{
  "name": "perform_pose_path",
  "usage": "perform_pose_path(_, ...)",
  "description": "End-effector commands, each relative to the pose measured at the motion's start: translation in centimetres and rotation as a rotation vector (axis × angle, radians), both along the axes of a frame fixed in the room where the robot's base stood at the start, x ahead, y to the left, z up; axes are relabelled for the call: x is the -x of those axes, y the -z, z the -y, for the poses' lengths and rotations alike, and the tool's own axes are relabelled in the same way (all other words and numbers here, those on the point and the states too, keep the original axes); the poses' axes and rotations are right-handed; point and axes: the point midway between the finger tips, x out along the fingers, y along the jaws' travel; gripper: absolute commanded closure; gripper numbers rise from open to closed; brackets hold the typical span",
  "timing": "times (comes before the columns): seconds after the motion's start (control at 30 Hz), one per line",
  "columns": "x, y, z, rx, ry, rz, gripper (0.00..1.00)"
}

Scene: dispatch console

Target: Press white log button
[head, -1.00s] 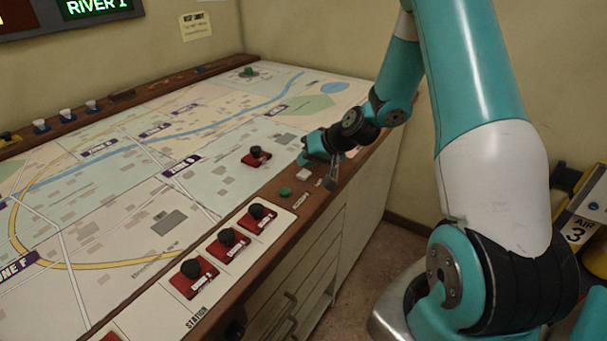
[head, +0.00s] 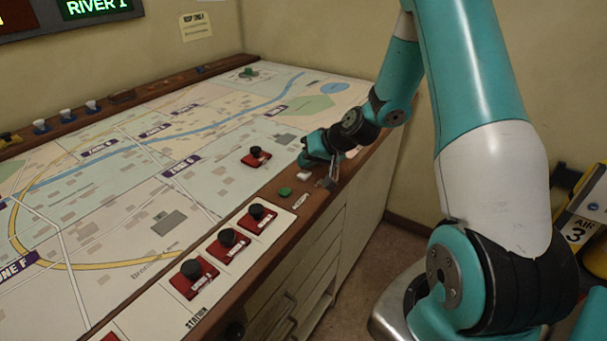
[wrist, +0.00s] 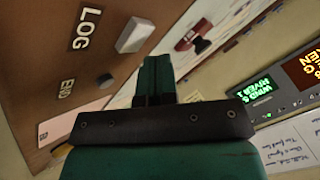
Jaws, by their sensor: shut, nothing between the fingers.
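The white log button (head: 303,177) is a small pale block on the brown front rim of the map console. In the wrist view the white button (wrist: 135,35) stands next to the "LOG" lettering, just beyond and left of my fingertips. My gripper (head: 303,161) is shut and empty, close to the button on its far side in the head view. In the wrist view my gripper's dark green fingers (wrist: 154,72) are together. A gap shows between them and the button in that picture; whether they touch cannot be told from the head view.
A green button (head: 285,191) sits nearer on the same rim. A small dark round button (wrist: 105,80) is beside the "END" lettering. A red block with a black knob (head: 256,156) stands on the map, and several more line the station strip (head: 240,243).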

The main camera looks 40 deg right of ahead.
Motion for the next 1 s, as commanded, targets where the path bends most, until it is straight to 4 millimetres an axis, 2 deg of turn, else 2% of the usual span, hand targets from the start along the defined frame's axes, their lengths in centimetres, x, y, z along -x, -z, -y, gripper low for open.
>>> perform_pose_path(1.0, -0.04, 0.86, -0.01, 0.0, 0.0, 0.0, 1.0)
